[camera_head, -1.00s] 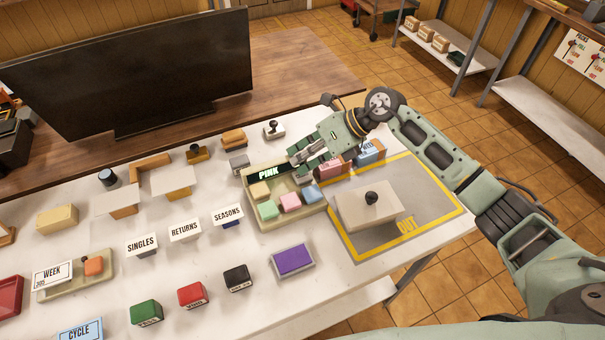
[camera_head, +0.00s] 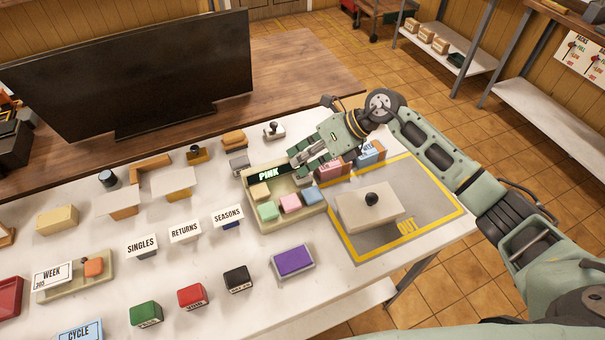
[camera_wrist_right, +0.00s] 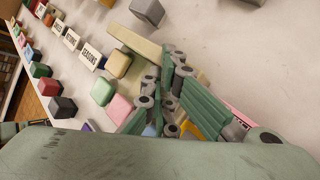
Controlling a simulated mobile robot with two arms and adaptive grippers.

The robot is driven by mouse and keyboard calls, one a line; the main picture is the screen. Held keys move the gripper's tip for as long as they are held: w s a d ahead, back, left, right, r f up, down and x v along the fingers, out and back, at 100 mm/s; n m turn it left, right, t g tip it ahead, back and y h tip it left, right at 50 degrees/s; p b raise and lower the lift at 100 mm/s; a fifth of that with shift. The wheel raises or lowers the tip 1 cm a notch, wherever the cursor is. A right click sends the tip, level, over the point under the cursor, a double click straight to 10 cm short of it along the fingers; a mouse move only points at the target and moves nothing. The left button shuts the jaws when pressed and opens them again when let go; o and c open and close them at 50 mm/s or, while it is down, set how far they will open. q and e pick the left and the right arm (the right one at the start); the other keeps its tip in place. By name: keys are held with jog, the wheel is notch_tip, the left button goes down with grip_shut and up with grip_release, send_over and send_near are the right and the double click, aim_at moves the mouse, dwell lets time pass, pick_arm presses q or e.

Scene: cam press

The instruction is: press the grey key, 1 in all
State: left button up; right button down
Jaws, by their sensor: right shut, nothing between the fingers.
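The key box (camera_head: 260,224) is a beige tray with a dark display (camera_head: 269,174) that reads "PINK". My left gripper is not in view.
A grey block (camera_head: 239,163) stands behind the box. Pink (camera_head: 329,170) and blue (camera_head: 369,154) blocks are close to the right gripper. A yellow-edged mat (camera_head: 435,205) with a knobbed plate (camera_head: 360,213) lies right. A purple pad (camera_head: 293,260) lies in front.

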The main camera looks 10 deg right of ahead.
jog(key=shift+s+r+p, duration=0.15)
jog(key=shift+r+p, duration=0.15)
jog(key=shift+r, duration=0.2)
jog(key=shift+r, duration=0.25)
notch_tip(320, 180, up, 4)
jog(key=p, duration=0.3)
jog(key=shift+r, duration=0.25)
dwell(0.6)
